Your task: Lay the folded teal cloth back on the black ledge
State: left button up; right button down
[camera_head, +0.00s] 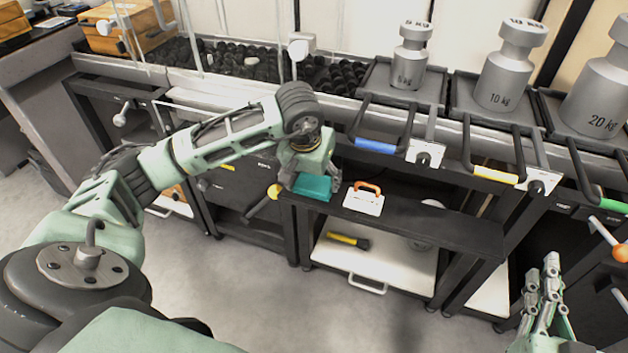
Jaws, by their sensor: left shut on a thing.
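The folded teal cloth (312,187) is at the left end of the black ledge (425,222), in the middle of the head view. My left gripper (311,180) is above it and shut on it, with fingers at both sides of the cloth. I cannot tell whether the cloth touches the ledge or is just above it. My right gripper (543,290) is at the lower right, away from the ledge, with nothing seen in it. Its fingers look apart.
A white case with an orange handle (364,200) stands on the ledge just right of the cloth. A yellow-handled lever (262,204) sticks out to the left. Weights (502,75) stand on trays above. The ledge's right part is bare.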

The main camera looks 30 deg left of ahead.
jog(key=shift+r, duration=0.3)
pick_arm(q)
jog(key=o, duration=1)
jog(key=shift+o, duration=0.2)
